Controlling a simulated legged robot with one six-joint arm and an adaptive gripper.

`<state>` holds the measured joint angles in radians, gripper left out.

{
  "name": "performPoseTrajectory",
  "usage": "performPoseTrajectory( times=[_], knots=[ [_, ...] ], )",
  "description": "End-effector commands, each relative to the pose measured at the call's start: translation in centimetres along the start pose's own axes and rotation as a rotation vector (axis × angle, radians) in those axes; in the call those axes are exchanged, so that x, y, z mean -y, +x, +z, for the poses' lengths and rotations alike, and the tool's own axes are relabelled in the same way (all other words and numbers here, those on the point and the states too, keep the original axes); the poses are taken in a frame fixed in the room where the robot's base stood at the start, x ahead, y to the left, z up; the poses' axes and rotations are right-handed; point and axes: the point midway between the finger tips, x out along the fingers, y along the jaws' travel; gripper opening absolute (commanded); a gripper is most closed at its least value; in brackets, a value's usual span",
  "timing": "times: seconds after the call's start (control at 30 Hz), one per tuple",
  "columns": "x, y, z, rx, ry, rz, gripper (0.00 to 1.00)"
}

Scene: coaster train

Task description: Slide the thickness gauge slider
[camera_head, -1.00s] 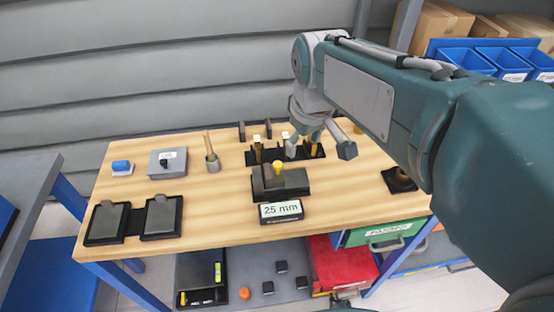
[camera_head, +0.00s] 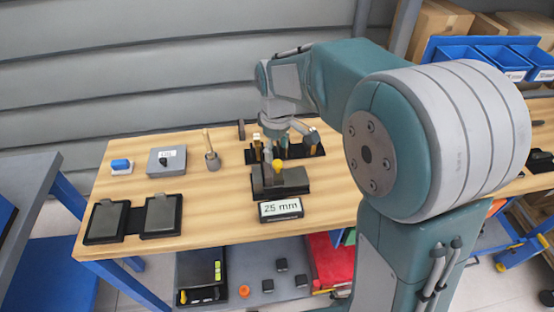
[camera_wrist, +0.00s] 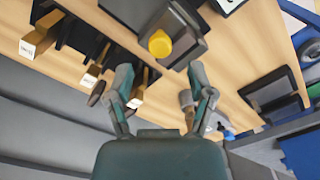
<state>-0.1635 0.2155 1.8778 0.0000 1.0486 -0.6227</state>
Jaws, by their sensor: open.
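The thickness gauge (camera_head: 294,182) is a dark block-like device on the wooden table, with a round yellow knob (camera_head: 277,166) on its slider. A display reading "25 mm" (camera_head: 281,209) stands in front of it. In the wrist view the yellow knob (camera_wrist: 159,44) lies just beyond the fingertips, roughly centred between them. My gripper (camera_wrist: 160,70) is open, with nothing between its fingers. In the head view it is above and just behind the gauge, close to the knob. Whether a finger touches the gauge is not clear.
A black rack (camera_head: 312,150) with wooden-handled tools stands behind the gauge. A grey box (camera_head: 167,161), a blue-topped block (camera_head: 121,166) and two dark pads (camera_head: 161,214) are to the left. The table between the pads and gauge is clear.

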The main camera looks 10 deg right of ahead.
Motion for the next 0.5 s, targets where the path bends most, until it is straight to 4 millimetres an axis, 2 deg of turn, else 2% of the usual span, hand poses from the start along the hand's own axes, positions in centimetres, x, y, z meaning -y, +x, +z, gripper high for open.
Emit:
performPoseTrajectory(
  times=[0.03, 0.2, 0.5],
  knots=[
    [0.0, 1.0, 0.1, 0.004, 0.000, -0.003, 0.70],
    [0.0, 3.3, 0.0, 0.002, 0.001, -0.001, 0.70],
    [0.0, 4.2, 0.0, -0.001, 0.001, 0.000, 0.70]
  ],
)
